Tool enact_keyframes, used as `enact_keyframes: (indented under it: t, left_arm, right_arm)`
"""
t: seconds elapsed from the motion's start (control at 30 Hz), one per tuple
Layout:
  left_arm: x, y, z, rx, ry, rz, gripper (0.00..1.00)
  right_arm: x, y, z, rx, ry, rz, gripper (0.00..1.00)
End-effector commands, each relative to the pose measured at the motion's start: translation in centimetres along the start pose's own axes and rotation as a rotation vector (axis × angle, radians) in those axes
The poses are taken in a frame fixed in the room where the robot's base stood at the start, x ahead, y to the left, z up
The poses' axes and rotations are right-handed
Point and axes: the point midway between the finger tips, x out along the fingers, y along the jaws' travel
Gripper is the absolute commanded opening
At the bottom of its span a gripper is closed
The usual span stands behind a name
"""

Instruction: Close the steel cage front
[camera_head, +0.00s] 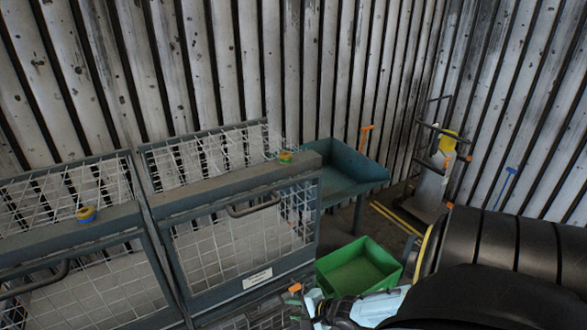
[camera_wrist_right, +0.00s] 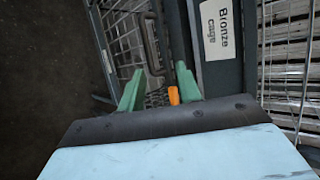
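In the right wrist view a label reading "Bronze cage" (camera_wrist_right: 220,30) is on a dark frame bar. On the left side of that bar is a mesh panel (camera_wrist_right: 122,38) with a dark handle (camera_wrist_right: 151,48); no label shows on it, so I cannot confirm that it is the steel cage front. It appears to stand out at an angle from the bar. My right gripper's green fingers (camera_wrist_right: 158,88) are apart, near the handle end. A small orange piece (camera_wrist_right: 173,96) shows between them. In the head view my right gripper (camera_head: 309,302) is low, beside the cages. My left gripper is out of view.
The upper right cage front (camera_head: 240,240) and upper left cage front (camera_head: 85,285) look shut. A green bin (camera_head: 358,267) and a blue-green sink-like table (camera_head: 345,168) are to the right. A trolley (camera_head: 432,180) stands near the corrugated wall. Dark floor (camera_wrist_right: 45,90) is open at left.

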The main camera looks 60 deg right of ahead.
Motion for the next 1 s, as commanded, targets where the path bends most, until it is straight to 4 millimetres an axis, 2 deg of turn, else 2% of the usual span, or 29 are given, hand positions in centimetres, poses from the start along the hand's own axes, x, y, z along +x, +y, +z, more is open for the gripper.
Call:
enact_keyframes:
  t: [0.57,0.77,1.0]
  left_arm:
    - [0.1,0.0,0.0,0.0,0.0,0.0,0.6]
    - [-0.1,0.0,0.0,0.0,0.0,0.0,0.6]
    - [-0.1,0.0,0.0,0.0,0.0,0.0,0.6]
  right_arm:
    - [-0.4,0.1,0.0,0.001,0.0,0.001,0.34]
    - [-2.7,0.2,0.0,0.002,0.0,0.003,0.34]
    - [-6.4,0.3,0.0,0.002,0.0,0.004,0.34]
